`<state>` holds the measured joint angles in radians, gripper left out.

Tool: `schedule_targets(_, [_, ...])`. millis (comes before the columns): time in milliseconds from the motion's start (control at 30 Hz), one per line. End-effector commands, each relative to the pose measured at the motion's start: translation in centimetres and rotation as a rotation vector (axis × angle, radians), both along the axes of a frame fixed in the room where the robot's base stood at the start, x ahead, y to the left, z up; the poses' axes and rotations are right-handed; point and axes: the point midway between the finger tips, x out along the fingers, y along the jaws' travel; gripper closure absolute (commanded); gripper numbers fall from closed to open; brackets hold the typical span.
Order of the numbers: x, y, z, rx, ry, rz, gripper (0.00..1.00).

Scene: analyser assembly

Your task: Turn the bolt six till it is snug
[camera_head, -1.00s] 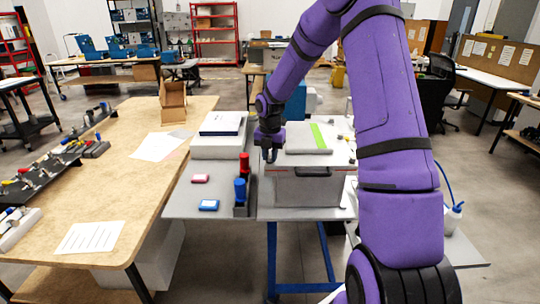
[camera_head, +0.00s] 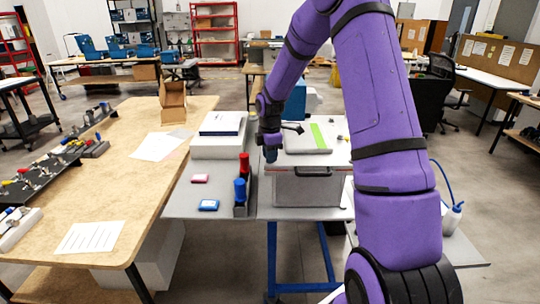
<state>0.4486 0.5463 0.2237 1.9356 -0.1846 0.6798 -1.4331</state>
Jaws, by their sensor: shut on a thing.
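My gripper (camera_head: 270,154) points down at the left front corner of the grey box-shaped analyser (camera_head: 305,187). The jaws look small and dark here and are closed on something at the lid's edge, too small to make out. Bolt six cannot be told apart at this distance; the gripper covers that corner. A flat grey panel with a bright green strip (camera_head: 318,135) lies on top of the analyser, right of my gripper.
Red and blue-topped bottles (camera_head: 240,188) stand in a dark holder left of the analyser.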

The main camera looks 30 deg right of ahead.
Motion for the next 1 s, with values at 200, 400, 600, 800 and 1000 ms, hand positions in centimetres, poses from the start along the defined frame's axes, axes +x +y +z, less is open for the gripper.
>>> schedule_targets(200, [0.09,0.09,0.09,-0.001,-0.002,-0.203,1.00])
schedule_targets(400, [0.10,0.11,0.09,-0.001,-0.002,-0.393,1.00])
schedule_targets(600, [0.11,0.12,0.10,0.000,-0.003,-0.583,1.00])
schedule_targets(800, [0.12,0.08,0.12,0.000,-0.003,-0.774,1.00])
schedule_targets(1000, [0.14,0.09,0.13,0.000,-0.004,-0.963,1.00])
